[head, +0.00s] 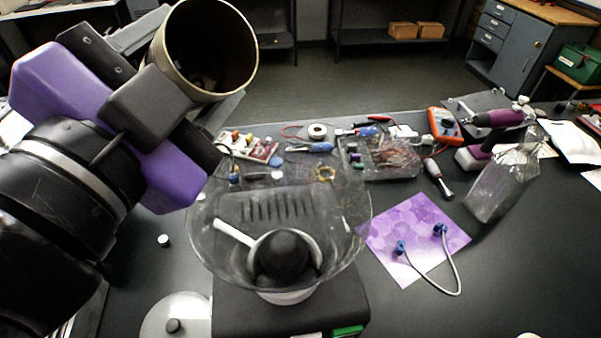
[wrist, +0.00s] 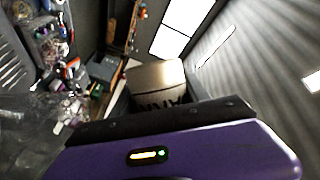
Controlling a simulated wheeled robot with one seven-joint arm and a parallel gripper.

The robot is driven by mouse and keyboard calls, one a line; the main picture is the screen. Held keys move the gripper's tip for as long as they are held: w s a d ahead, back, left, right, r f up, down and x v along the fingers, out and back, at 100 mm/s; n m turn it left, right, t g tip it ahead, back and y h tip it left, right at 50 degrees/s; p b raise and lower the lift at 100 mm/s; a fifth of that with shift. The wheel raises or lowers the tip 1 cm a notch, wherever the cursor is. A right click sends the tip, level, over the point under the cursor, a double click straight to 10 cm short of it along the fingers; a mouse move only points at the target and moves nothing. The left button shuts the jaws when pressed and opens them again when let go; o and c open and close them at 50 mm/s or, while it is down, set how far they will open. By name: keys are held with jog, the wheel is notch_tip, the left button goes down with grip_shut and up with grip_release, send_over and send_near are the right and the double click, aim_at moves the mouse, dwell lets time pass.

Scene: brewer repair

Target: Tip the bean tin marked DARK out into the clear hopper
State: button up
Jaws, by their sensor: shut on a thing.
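My gripper (head: 170,80), purple and black, is at the upper left of the head view. It is shut on a pale metal tin (head: 166,50), held tilted with its open mouth facing the camera. The tin's inside looks dark; I cannot tell how much is in it. In the wrist view the tin (wrist: 155,78) shows dark lettering, partly hidden by the gripper, which I cannot read fully. The clear hopper (head: 350,235) is a wide bowl on a black machine, below and to the right of the tin. A dark dome and a white stick show inside it.
A round lid with a knob (head: 173,325) lies left of the machine. A purple mat (head: 415,225) with a cable (head: 458,275) lies to the right. Behind the hopper are a tray of wires (head: 380,160) and several tools.

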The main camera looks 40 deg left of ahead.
aim_at(237, 18)
jog(key=shift+r+m+t+b, duration=0.3)
jog(key=shift+r+m+b, duration=0.1)
jog(key=shift+m, duration=0.1)
jog(key=shift+d+f+m+t+b, duration=0.15)
jog(key=shift+m+t+b, duration=0.25)
jog(key=shift+m+b, duration=0.65)
jog(key=shift+d+r+m+t+b, duration=0.45)
jog(key=shift+d+m+b, duration=0.35)
jog(key=shift+b, duration=1.3)
jog(key=shift+d+r+m+t+h+b, duration=0.4)
jog(key=shift+m+b, duration=0.5)
jog(key=shift+b, duration=0.7)
jog(key=shift+d+r+m+t+h+b, duration=0.15)
jog(key=shift+r+m+t+b, duration=0.25)
jog(key=shift+m+b, duration=0.8)
jog(key=shift+d+r+m+t+h+b, duration=0.3)
jog(key=shift+m+b, duration=0.35)
jog(key=shift+b, duration=0.7)
jog(key=shift+d+r+m+t+h+b, duration=0.2)
jog(key=shift+r+m+h+b, duration=0.3)
jog(key=shift+b, duration=0.8)
jog(key=shift+d+f+m+t+h+b, duration=0.25)
jog(key=shift+m+b, duration=0.4)
jog(key=shift+b, duration=0.35)
jog(key=shift+d+f+m+t+h+b, duration=0.15)
jog(key=shift+f+m+b, duration=0.1)
jog(key=shift+m+b, duration=0.55)
jog(key=shift+d+r+m+h+b, duration=0.15)
jog(key=shift+d+m+h+b, duration=0.15)
jog(key=shift+m+b, duration=0.45)
